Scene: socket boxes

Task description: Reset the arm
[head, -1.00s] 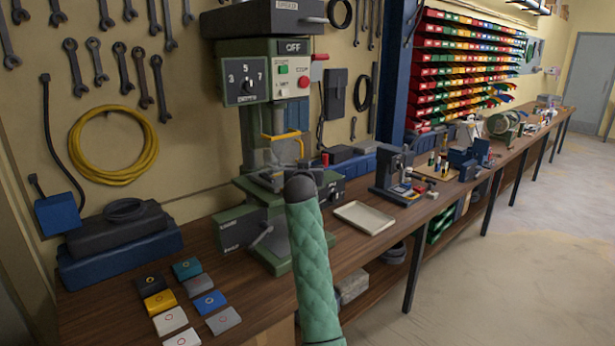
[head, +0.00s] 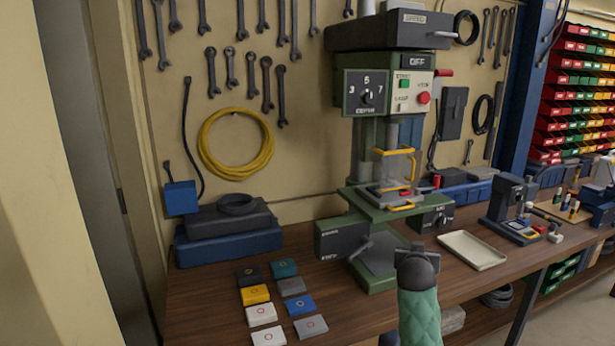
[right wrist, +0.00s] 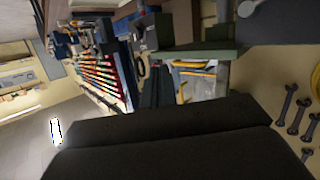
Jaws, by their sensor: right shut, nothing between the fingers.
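My right arm, in a green quilted sleeve (head: 418,318), rises from the bottom of the head view. Its dark end, my right gripper (head: 417,254), is in front of the drill press base and bench edge. It is shut and empty. The fingertips are hard to make out. In the right wrist view a large dark part of my own fills the lower half. My left gripper is not in view. Several small socket boxes lie in two columns on the bench, among them a yellow box (head: 255,295), a blue box (head: 300,304) and a teal box (head: 285,267).
The green drill press (head: 370,205) stands behind my right gripper. A cream tray (head: 472,250) lies right of it on the wooden bench (head: 208,300). A blue case (head: 230,245) sits at the back left. Wrenches and a yellow cable coil (head: 236,172) hang on the wall.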

